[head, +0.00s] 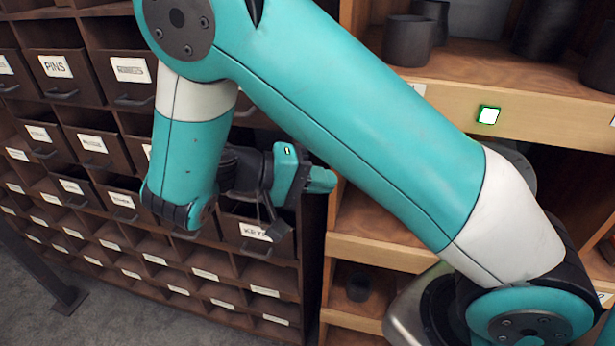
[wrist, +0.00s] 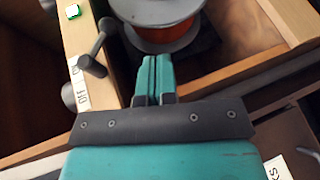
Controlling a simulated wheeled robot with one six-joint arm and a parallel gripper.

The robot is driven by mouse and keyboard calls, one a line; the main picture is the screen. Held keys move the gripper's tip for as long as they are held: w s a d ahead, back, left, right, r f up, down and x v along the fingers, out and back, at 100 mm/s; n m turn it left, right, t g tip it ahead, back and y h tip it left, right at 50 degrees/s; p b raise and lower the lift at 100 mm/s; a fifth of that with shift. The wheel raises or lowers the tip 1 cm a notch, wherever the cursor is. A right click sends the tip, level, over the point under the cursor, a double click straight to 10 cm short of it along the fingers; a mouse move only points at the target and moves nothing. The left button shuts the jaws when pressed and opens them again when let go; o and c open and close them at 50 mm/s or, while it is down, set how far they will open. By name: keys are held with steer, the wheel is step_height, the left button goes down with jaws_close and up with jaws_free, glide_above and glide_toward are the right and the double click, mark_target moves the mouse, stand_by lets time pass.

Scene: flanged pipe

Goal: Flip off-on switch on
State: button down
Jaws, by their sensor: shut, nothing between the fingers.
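The off-on switch shows at the left of the wrist view as a grey lever (wrist: 98,48) on the pale wooden shelf edge. A white label (wrist: 83,96) beside it reads "OFF", with the start of another word near the lever's base. I cannot tell which setting the lever is in. My gripper (wrist: 153,60) is shut and empty, its teal fingertips to the right of the lever and apart from it in the picture. In the head view my gripper (head: 322,180) is in front of the drawer cabinet's right edge; my arm hides the switch there.
A small square lamp (head: 488,115) glows white-green on the shelf edge. A grey spool-like object with an orange band (wrist: 170,40) is just beyond my fingertips. Dark cups (head: 408,40) stand on the upper shelf. Labelled drawers (head: 70,75) fill the left.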

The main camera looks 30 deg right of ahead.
steer(key=shift+w+a+f+p, duration=0.1)
steer(key=shift+w+a+p, duration=0.15)
steer(key=shift+a+p, duration=0.3)
steer(key=shift+w+a+p, duration=0.25)
steer(key=shift+a+p, duration=0.05)
steer(key=shift+a, duration=0.4)
step_height(320, 180, down, 7)
steer(key=s+n+t+y+b, duration=0.2)
steer(key=n+t+y+b, duration=0.2)
steer(key=n+y+b, duration=0.45)
steer(key=s+a+n+t+y+b, duration=0.1)
steer(key=s+a+n+y+b, duration=0.2)
steer(key=s+a+y+b, duration=0.6)
steer(key=shift+s+a+n+t+b, duration=0.35)
steer(key=shift+s+b, duration=0.2)
steer(key=shift+s, duration=0.25)
